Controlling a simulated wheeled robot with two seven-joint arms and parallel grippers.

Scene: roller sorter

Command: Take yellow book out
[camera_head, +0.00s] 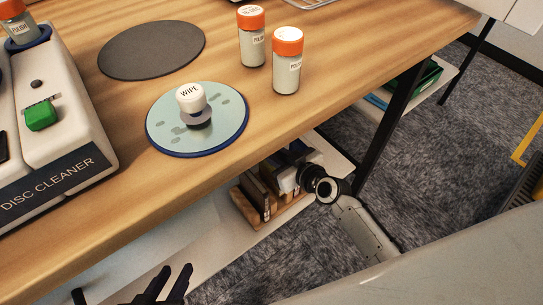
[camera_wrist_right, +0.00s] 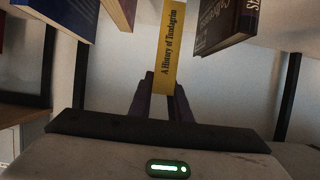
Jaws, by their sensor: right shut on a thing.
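The yellow book (camera_wrist_right: 171,50), with "A History of Tundagrim" on its spine, stands upright in the right wrist view. My right gripper (camera_wrist_right: 164,88) is shut on the lower end of its spine. In the head view my right arm reaches to the low shelf under the table; its fingers and the yellow book cannot be made out there. My left gripper (camera_head: 167,284) is open and empty at the bottom of the head view, in front of the table.
Dark books (camera_wrist_right: 226,24) stand right of the yellow one, and others (camera_wrist_right: 119,10) left. A wooden book holder (camera_head: 262,207) sits on the low shelf. On the table (camera_head: 75,215) are a disc cleaner (camera_head: 48,178), a wipe-topped disc (camera_head: 223,135), a grey disc (camera_head: 152,50) and orange-capped bottles (camera_head: 287,72).

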